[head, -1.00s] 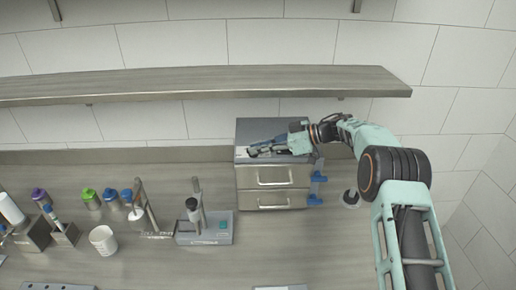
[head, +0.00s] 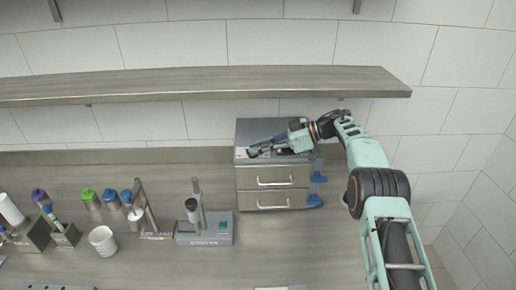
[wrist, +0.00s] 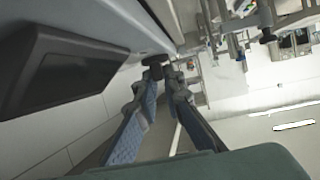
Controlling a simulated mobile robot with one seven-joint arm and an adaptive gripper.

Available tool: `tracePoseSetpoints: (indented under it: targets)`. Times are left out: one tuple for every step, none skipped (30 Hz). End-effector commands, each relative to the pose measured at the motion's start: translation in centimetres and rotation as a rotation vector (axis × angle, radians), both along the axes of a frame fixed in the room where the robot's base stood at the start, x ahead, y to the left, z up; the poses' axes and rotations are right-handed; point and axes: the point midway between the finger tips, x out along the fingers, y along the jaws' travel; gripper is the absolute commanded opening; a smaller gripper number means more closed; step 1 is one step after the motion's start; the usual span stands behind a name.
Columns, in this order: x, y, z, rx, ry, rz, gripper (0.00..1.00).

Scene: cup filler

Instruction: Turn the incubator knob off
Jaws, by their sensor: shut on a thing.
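The incubator appears to be the grey metal box with two handled fronts (head: 250,175) under the shelf in the head view; I cannot confirm its name. My gripper (head: 252,152) lies across its upper front edge, pointing left. In the wrist view a pale housing (wrist: 110,30) with a dark panel (wrist: 70,72) fills the upper left. A small dark knob (wrist: 153,61) sticks out of it. My gripper's blue-padded fingers (wrist: 158,78) are closed around this knob at their tips. The knob is hidden in the head view, and its setting cannot be read.
A wooden shelf (head: 200,82) runs just above the box. Blue pieces (head: 318,178) stick out at its right side. A stand device (head: 205,232), a white cup (head: 102,240) and several capped bottles (head: 90,198) stand to the left. The counter in front is mostly clear.

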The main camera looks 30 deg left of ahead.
Motion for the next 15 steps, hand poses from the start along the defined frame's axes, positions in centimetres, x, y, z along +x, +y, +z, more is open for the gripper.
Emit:
tracePoseSetpoints:
  targets:
    - [-0.17,0.13,-0.05,0.001,0.003,0.003,0.00]
    - [-0.17,0.13,-0.05,0.001,0.003,0.003,0.00]
    - [-0.17,0.13,-0.05,0.001,0.003,0.003,0.00]
    - [-0.17,0.13,-0.05,0.001,0.003,0.003,0.00]
    - [-0.17,0.13,-0.05,0.001,0.003,0.003,0.00]
    - [-0.17,0.13,-0.05,0.001,0.003,0.003,0.10]
    - [-0.17,0.13,-0.05,0.001,0.003,0.003,0.13]
    - [-0.16,0.13,-0.04,0.001,0.003,0.003,0.16]
    - [-0.15,0.12,-0.04,0.001,0.003,0.002,0.21]
    - [-0.13,0.11,-0.03,0.001,0.003,0.002,0.24]
    - [-0.12,0.10,-0.03,0.001,0.003,0.002,0.26]
    - [-0.10,0.09,-0.02,0.001,0.001,0.002,0.26]
    - [-0.09,0.08,-0.01,0.001,0.001,0.002,0.26]
    - [-0.08,0.07,-0.01,0.001,0.001,0.002,0.26]
    - [-0.07,0.06,0.00,0.001,0.001,0.001,0.26]
